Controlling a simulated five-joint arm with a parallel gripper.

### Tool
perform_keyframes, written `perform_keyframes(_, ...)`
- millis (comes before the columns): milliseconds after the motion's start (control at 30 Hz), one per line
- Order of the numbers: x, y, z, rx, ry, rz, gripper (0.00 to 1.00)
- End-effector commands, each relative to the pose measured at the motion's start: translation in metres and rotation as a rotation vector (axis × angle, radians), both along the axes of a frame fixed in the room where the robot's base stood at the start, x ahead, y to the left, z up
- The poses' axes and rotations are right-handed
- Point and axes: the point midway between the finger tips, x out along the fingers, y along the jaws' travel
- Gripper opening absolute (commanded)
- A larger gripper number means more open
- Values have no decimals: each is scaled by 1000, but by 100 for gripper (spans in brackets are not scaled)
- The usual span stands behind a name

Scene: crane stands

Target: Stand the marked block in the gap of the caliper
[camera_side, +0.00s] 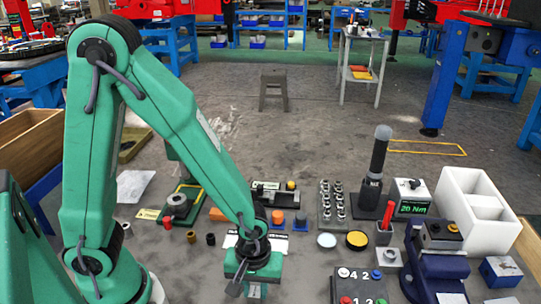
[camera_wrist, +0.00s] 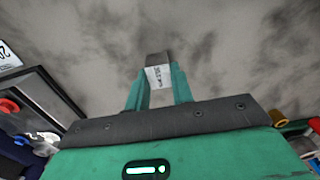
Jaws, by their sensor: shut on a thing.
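The marked block (camera_wrist: 158,76) is dark grey with a white printed label. In the wrist view it sits between the two green fingers of my gripper (camera_wrist: 158,88), which is shut on it. Its dark end sticks out past the fingertips. In the side view my gripper (camera_side: 242,282) is low at the front middle, pointing down; the block is hardly visible there. I cannot tell for certain which fixture is the caliper. The wrist view shows no caliper gap.
A blue vise (camera_side: 437,266), a white bin (camera_side: 475,205) and a torque tester (camera_side: 412,198) stand at the right. Bare floor lies ahead there.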

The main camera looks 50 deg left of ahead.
Motion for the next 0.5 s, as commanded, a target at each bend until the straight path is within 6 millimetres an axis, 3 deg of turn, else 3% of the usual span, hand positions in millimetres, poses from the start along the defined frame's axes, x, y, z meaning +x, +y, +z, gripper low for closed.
perform_keyframes(500,1,-1,23,-3,-4,0,0)
